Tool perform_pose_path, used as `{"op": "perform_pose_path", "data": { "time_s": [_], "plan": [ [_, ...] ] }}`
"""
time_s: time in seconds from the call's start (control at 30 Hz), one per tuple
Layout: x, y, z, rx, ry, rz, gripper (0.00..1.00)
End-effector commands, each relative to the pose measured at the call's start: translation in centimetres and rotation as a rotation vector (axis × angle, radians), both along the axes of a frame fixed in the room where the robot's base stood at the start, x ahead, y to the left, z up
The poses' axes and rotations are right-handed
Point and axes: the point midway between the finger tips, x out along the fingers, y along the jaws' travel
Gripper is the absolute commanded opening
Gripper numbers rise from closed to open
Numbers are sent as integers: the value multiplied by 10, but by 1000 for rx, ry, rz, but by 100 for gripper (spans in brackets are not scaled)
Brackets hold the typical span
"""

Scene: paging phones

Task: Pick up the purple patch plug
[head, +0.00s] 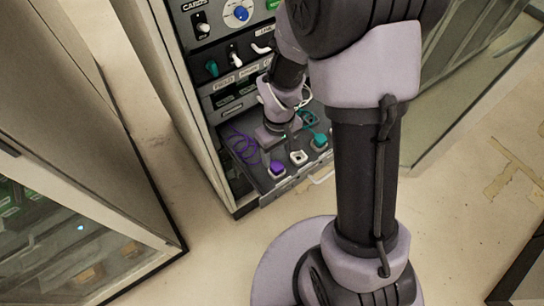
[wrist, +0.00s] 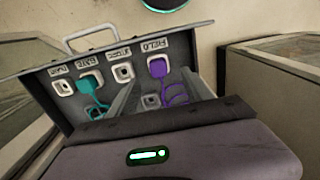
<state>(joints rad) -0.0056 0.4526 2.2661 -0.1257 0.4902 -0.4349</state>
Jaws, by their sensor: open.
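The purple patch plug (wrist: 157,67) sits in a socket under an upside-down FIELD label in the wrist view. Its purple cord runs down behind my gripper. In the head view the plug (head: 277,168) is at the front left of the pulled-out drawer (head: 262,186). My gripper (wrist: 163,78) is open, its two grey fingers reaching toward the panel with the plug between their tips in the picture. I cannot tell whether they touch it. In the head view my gripper (head: 273,137) is over the drawer, behind the plug; its fingertips are hard to make out.
A teal plug (head: 319,141) and a white socket (head: 298,158) are to the right of the purple plug in the head view. The drawer's handle (head: 322,178) sticks out in front. The cabinet face (head: 215,50) has knobs above. A glass-fronted cabinet (head: 70,235) stands at left.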

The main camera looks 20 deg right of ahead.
Motion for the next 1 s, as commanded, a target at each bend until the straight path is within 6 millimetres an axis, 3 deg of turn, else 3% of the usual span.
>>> {"op": "perform_pose_path", "data": {
  "time_s": [0.03,0.1,0.33,0.53,0.73,0.77,1.0],
  "plan": [
    [-1,0,-18,0,3,-1,58],
    [-1,0,-32,0,2,-1,58],
    [1,-1,-53,1,1,-3,58],
    [4,-4,-93,0,2,-3,58],
    [5,-4,-93,0,-1,-4,58],
    [5,-4,-93,0,-1,-3,56],
    [5,-4,-93,0,-1,-3,9]
  ]
}}
